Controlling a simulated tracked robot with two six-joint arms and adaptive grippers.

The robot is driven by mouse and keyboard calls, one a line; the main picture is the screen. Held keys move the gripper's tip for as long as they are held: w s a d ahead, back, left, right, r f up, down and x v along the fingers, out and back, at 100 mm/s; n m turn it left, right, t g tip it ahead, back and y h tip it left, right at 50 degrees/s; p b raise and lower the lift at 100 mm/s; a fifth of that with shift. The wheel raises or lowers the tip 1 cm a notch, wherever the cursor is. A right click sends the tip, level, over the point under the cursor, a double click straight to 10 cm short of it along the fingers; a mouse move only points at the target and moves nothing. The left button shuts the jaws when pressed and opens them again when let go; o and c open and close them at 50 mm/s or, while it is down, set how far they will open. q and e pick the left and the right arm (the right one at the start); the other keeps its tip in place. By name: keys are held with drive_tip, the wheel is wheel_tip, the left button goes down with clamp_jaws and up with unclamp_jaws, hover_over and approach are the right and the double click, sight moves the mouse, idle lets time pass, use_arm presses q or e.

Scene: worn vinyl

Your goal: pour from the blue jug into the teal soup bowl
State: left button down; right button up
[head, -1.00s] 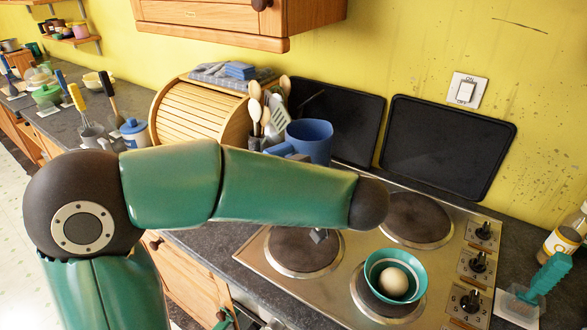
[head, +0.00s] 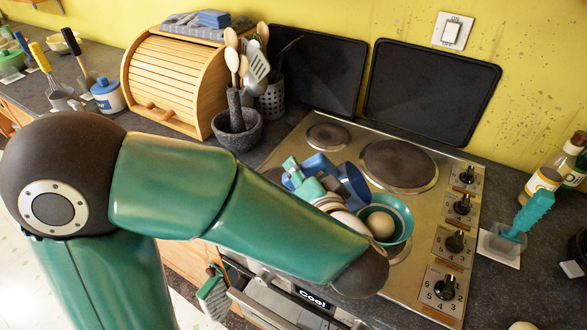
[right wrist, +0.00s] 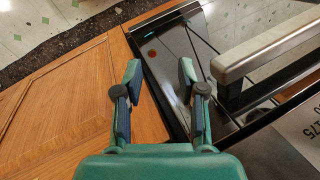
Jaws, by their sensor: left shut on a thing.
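The blue jug (head: 352,184) is in the head view above the hob, tilted, with its mouth toward the right, close to the bowl. My left gripper (head: 300,178) is shut on the jug at its left side. The teal soup bowl (head: 404,213) stands on the front part of the hob, just right of and below the jug. A cream round thing (head: 381,225) lies in it. My left forearm hides part of the hob in front. I cannot see any stream or what the jug holds. My right gripper (right wrist: 160,75) is open and empty in the right wrist view.
A stone mortar (head: 237,130), a utensil holder (head: 270,98) and a bread bin (head: 190,75) stand behind left of the hob (head: 440,180). Bottles (head: 545,183) and a teal-handled brush (head: 533,212) are at the right. An oven handle (right wrist: 265,45) is near my right gripper.

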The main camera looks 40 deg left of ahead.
use_arm(q)
drive_tip(key=shift+f+b, duration=1.85)
drive_tip(key=shift+b, duration=0.5)
drive_tip(key=r, duration=0.1)
drive_tip(key=d+r+m+p, duration=0.1)
drive_tip(key=w+r+p, duration=0.1)
drive_tip(key=shift+d+y, duration=0.15)
drive_tip(key=shift+y, duration=0.25)
drive_tip(key=shift+w+d+r+m+p, duration=0.1)
drive_tip(key=shift+d+r+m+p, duration=0.05)
drive_tip(key=shift+r+m+p, duration=0.3)
drive_tip(key=shift+f, duration=0.1)
